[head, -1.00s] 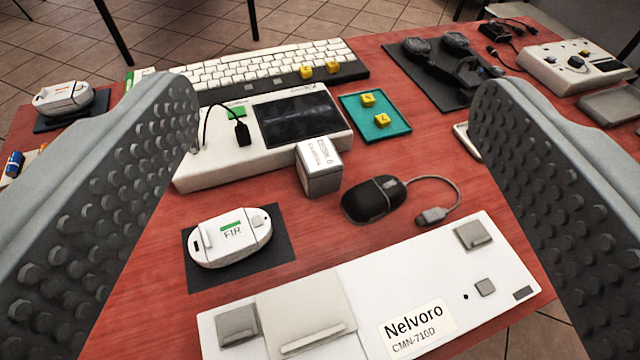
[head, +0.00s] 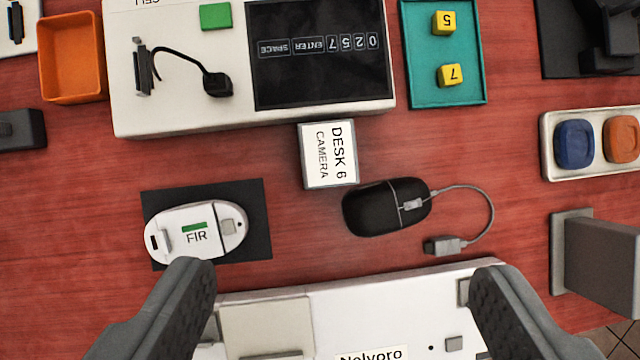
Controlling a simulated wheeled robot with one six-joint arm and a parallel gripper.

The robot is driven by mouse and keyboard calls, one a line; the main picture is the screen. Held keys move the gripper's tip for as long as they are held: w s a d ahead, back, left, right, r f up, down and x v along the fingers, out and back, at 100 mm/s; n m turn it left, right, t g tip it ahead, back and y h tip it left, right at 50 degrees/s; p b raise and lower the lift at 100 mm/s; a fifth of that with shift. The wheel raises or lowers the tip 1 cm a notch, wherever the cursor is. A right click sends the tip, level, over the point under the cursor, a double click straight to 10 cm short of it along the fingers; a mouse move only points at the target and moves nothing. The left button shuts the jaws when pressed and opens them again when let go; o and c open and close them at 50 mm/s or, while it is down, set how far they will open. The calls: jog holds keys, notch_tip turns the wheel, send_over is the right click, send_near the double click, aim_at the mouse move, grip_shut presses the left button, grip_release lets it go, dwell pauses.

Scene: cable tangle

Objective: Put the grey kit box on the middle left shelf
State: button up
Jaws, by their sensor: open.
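A small grey box (head: 328,154) with a white label reading "DESK 6 CAMERA" stands on the red table, just below the console's edge. It is the only thing here that looks like the grey kit box, but no label calls it that. My gripper (head: 342,282) is open and empty, its two fingers wide apart at the bottom of the view. The box lies ahead of the fingertips, between their lines and apart from both. No shelf is in view.
A white FIR unit (head: 197,234) lies on a dark mat at left. The console (head: 250,118), teal tray (head: 447,95) and grey block (head: 600,262) surround the area.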

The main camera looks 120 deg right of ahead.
jog(key=w+f+n+g, duration=0.1)
jog(key=w+f+g, duration=0.2)
jog(key=w+g, duration=0.2)
send_over(330, 154)
jog(key=f, duration=1.2)
jog(key=shift+s+a, duration=0.15)
jog(key=shift+s, duration=0.05)
jog(key=shift+w+f, duration=0.2)
jog(key=shift+f, duration=2.45)
jog(key=c, duration=1.2)
jog(key=shift+r, duration=0.1)
